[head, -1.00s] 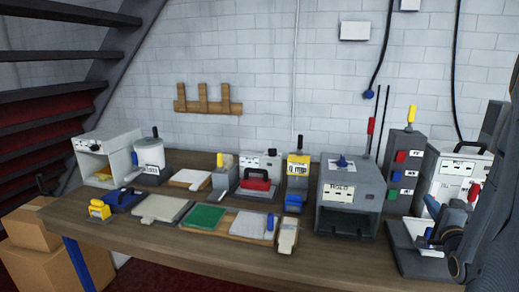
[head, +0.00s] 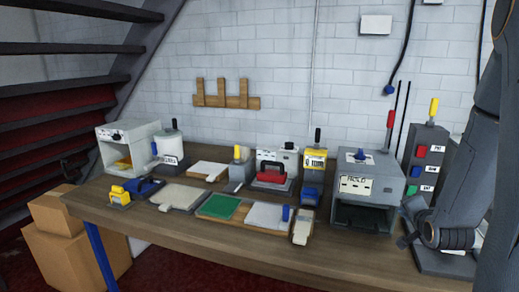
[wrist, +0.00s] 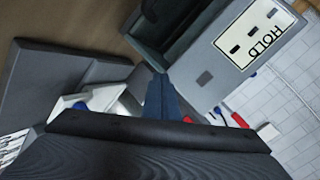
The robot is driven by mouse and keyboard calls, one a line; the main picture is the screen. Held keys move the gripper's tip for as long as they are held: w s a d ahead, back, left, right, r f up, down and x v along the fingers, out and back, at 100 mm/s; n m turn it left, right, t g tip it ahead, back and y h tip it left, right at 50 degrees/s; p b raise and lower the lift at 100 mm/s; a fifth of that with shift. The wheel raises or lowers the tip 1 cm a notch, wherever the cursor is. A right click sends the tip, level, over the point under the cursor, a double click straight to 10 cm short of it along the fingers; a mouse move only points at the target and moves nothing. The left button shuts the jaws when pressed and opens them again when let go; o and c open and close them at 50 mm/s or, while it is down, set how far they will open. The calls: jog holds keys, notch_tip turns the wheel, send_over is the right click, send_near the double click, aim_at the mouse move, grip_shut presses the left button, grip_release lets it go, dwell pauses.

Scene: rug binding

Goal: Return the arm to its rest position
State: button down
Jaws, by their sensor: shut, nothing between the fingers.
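My arm comes down the right side of the head view. My gripper (head: 404,241) is at its lower end, just right of the grey HOLD machine (head: 372,187), over a dark grey stand at the bench's right end. In the wrist view its dark fingers (wrist: 165,97) are together and empty. The HOLD machine (wrist: 205,45) shows close by at the upper right of that view, with its opening near the fingertips. I cannot tell whether the fingers touch anything.
A wooden bench (head: 262,250) carries several machines, pads and blocks. A grey column with coloured buttons (head: 424,150) stands behind my arm. A green pad (head: 220,207) lies near the front. Cardboard boxes (head: 75,252) stand on the floor at left. Space above the bench is clear.

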jog(key=s+a+f+n+g+y+b, duration=0.1)
jog(key=a+f+n+g, duration=0.1)
jog(key=a, duration=0.3)
jog(key=s+a+f+n+g+b, duration=0.1)
jog(key=s+a+f+n+g, duration=0.1)
jog(key=a, duration=0.4)
jog(key=s+a+f+n+g+y+b, duration=0.1)
jog(key=s+a+n, duration=0.1)
jog(key=a+n, duration=0.2)
jog(key=shift+s+a+f+g+y+b, duration=0.1)
jog(key=shift+a+f+g+y+b, duration=0.1)
jog(key=shift+a, duration=0.45)
jog(key=shift+s+a+f+g+y+b, duration=0.1)
jog(key=shift+a+f+g, duration=0.1)
jog(key=shift+a, duration=0.4)
jog(key=s+a+f+n+g+y+b, duration=0.1)
jog(key=s+a+n+g, duration=0.4)
jog(key=s+a, duration=0.7)
jog(key=shift+s+a+f+n+b, duration=0.3)
jog(key=shift+s+a+n+b, duration=0.1)
jog(key=shift+s+n+b, duration=0.65)
